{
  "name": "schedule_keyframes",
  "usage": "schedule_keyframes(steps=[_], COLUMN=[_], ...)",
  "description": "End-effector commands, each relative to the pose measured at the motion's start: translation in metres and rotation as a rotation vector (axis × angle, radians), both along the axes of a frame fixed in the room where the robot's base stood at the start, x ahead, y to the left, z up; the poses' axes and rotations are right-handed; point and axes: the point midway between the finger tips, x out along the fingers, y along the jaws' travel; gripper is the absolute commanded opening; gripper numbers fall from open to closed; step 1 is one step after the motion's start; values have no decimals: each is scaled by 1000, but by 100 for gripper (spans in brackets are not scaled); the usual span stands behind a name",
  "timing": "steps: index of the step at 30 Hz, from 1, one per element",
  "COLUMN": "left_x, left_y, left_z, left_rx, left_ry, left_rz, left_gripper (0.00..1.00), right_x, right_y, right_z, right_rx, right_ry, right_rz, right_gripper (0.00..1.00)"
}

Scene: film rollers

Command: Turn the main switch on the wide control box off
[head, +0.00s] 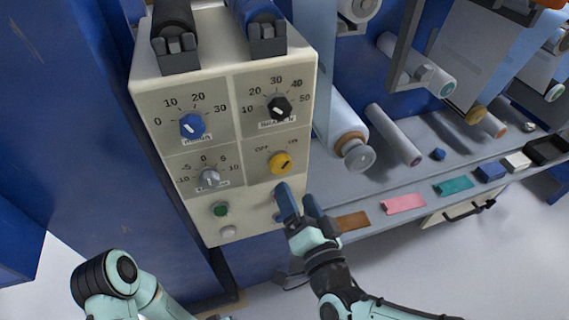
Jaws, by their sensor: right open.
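The wide control box (222,150) is cream, with its panel facing me. Its main switch is a round yellow knob (279,163) at the right of the panel, under the labels OFF on the left and ON on the right. The knob's dark mark seems to slant up to the right, towards ON. My right gripper (299,203) is open and empty just below the knob, its blue fingers pointing up at the panel. The left finger's tip is close under the knob; I cannot tell whether they touch. My left arm (120,280) is at the lower left, its gripper out of view.
A blue dial (193,125), a black dial (278,107), a grey dial (209,177) and a green button (220,209) share the panel. Rollers (395,135) and a grey shelf (350,185) with coloured pieces lie to the right. Open floor shows at the lower right.

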Motion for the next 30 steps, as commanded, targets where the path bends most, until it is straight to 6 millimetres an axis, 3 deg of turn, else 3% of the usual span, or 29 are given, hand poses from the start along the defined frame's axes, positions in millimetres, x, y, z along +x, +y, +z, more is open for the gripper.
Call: schedule_keyframes(steps=[6, 12, 25, 26, 30], left_x=[1, 2, 0, 0, 0], left_y=[0, -2, -3, -3, -3], left_z=[1, 5, 6, 6, 6], left_rx=[1, -1, -4, -4, -4], left_ry=[-4, -10, -5, -5, -5], left_rz=[1, -2, -4, -4, -4], left_gripper=[43, 43, 43, 43, 43], right_x=[46, 73, 84, 84, 84], right_y=[15, 24, 27, 27, 27], right_z=[-4, -3, -3, -3, -3], right_rx=[0, -1, -2, -1, -1], right_ry=[6, 5, 3, 4, 4], right_rz=[0, 1, 1, 0, 0], right_gripper=[80, 80, 80, 76, 31])
